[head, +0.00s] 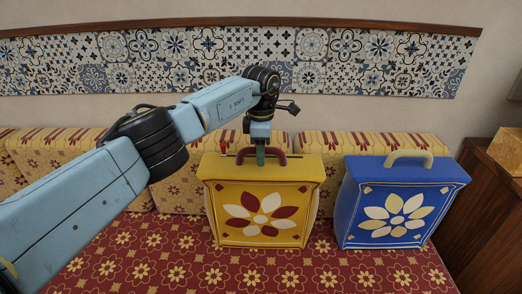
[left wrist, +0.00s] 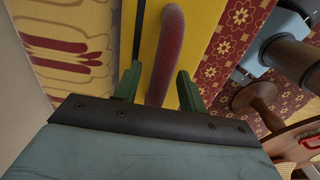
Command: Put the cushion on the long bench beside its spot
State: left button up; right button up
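The long bench (head: 160,262) has a dark red seat with yellow flowers. A yellow case-shaped cushion (head: 228,230) with a red and cream flower stands upright on it. Its dark red arched handle (head: 275,153) is on top. A blue cushion (head: 356,210) with a cream handle stands to its right, apart from it. My left gripper (head: 260,157) points down at the yellow cushion's handle. In the left wrist view its green fingers (left wrist: 158,82) stand apart on either side of the handle (left wrist: 167,50), with a gap visible on the left. My right gripper is out of view.
Patterned yellow back cushions (head: 60,150) line the wall behind the seat. A tiled panel (head: 150,60) is above them. A wooden cabinet (head: 492,215) closes off the right end. The seat front and left is bare. Wooden round-based furniture (left wrist: 255,98) shows in the left wrist view.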

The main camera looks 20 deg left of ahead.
pick_arm(q)
jog(key=shift+r, duration=0.1)
jog(key=shift+r, duration=0.25)
notch_tip(320, 180, up, 12)
jog(key=p, duration=0.3)
jog(key=shift+f, duration=0.2)
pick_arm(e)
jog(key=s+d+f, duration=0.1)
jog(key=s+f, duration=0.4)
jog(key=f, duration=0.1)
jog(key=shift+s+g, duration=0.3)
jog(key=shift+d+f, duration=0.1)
